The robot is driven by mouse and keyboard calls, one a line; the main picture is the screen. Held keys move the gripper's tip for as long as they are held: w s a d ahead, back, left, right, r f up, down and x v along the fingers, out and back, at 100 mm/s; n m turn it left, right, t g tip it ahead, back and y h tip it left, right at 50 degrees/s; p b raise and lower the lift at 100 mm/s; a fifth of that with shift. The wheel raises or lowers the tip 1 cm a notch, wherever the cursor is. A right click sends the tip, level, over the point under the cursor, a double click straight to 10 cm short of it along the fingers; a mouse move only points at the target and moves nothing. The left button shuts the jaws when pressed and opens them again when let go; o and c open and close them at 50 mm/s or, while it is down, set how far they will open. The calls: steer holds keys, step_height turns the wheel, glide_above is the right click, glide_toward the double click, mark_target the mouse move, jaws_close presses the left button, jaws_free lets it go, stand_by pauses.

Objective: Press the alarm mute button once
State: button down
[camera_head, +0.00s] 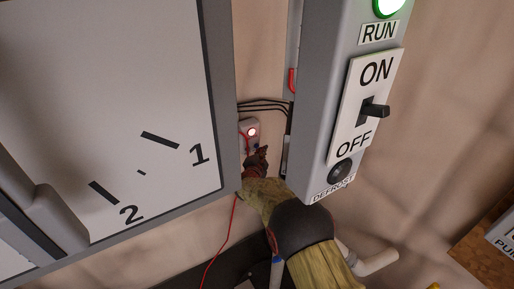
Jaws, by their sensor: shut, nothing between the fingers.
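A small grey box (244,127) is on the wall in the gap between the large dial panel and the switch panel. It carries a round red light or button (252,132) that glows pale in the middle. No alarm mute label is readable, so I cannot tell whether this is the mute button. My gripper (262,151) is shut and empty, just below and slightly right of the red round part. It hides the lower part of the box. I cannot tell whether the fingertips touch the box.
The dial panel (226,100) bounds the gap at left. The switch panel (317,130) bounds it at right, with a green RUN light (387,6), an ON/OFF switch (375,110) and a black DEFROST knob (340,171). Black cables (264,105) and a red wire (222,248) are near my arm.

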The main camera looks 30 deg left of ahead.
steer(key=shift+a, duration=0.15)
steer(key=shift+w+a, duration=0.15)
steer(key=shift+a, duration=0.05)
steer(key=shift+w+a, duration=0.25)
steer(key=shift+a, duration=0.2)
stand_by(0.9)
steer(key=shift+d, duration=0.1)
steer(key=shift+s+d, duration=0.45)
steer(key=shift+d, duration=0.25)
steer(key=d, duration=0.1)
steer(key=s+d+b, duration=0.1)
steer(key=d, duration=0.1)
steer(key=s+d, duration=0.1)
steer(key=shift+s+d, duration=0.15)
steer(key=shift+d, duration=0.1)
stand_by(0.3)
stand_by(0.7)
